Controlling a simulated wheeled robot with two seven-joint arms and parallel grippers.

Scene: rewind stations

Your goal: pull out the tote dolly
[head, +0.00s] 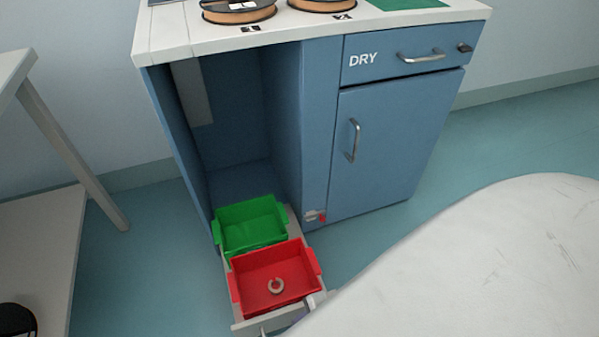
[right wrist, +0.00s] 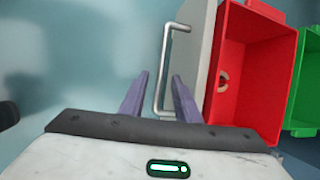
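The tote dolly (head: 247,323) is a low pale platform on the floor at the open bay of the blue cabinet. It bears a green tote (head: 250,247) at the bay's mouth and a red tote (head: 308,262) in front, outside the bay. A grey ring (head: 276,286) lies in the red tote. The dolly's metal bar handle (right wrist: 164,68) shows in the right wrist view. My right gripper (right wrist: 160,75) is open, its purple fingers on either side of the handle, with gaps visible. My left gripper is not in view.
The blue cabinet (head: 385,140) has a DRY drawer, a closed door and a small red-tipped latch (head: 315,216) beside the bay. Spools (head: 238,12) sit on its top. A white table (head: 40,215) stands at left. My right arm covers the lower right.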

